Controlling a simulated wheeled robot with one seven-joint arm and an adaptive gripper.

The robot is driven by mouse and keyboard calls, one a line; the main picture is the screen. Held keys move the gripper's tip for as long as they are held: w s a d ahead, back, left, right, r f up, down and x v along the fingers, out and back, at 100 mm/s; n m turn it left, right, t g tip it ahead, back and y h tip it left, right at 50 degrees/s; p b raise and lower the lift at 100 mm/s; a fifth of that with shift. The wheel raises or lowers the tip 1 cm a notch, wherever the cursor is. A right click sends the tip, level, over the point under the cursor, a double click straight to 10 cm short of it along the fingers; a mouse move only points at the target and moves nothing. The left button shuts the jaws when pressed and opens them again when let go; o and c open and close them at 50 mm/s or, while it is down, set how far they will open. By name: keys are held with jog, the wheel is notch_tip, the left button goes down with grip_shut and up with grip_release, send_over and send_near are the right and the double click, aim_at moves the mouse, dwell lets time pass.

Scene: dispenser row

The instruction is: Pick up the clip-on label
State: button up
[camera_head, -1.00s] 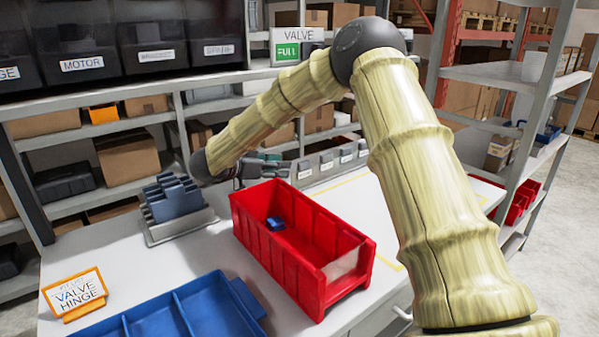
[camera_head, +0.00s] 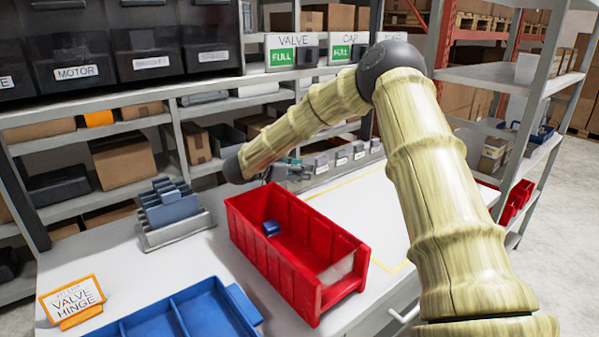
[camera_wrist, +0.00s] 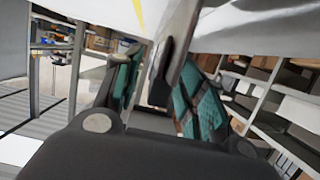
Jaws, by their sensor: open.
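Several small white labels (camera_head: 341,158) sit on the fronts of a row of grey dispensers behind the red bin; I cannot tell which is the clip-on label. My gripper (camera_head: 290,172) is at the left end of that row, small and partly hidden by my wrist. In the wrist view my gripper (camera_wrist: 160,85) has two teal-padded fingers apart. A grey plate with a dark part (camera_wrist: 170,65) shows between or behind them. I cannot tell whether it touches the fingers.
A red bin (camera_head: 262,258) holding a small blue part (camera_head: 271,228) stands in front of my gripper. A blue stepped block (camera_head: 168,203) on a grey base stands left. The tabletop right of the bin is clear.

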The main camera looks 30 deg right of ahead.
jog(key=c, duration=0.9)
jog(key=shift+r, duration=0.15)
notch_tip(320, 180, up, 10)
jog(key=shift+f+b, duration=0.1)
jog(key=shift+b, duration=0.25)
grip_shut()
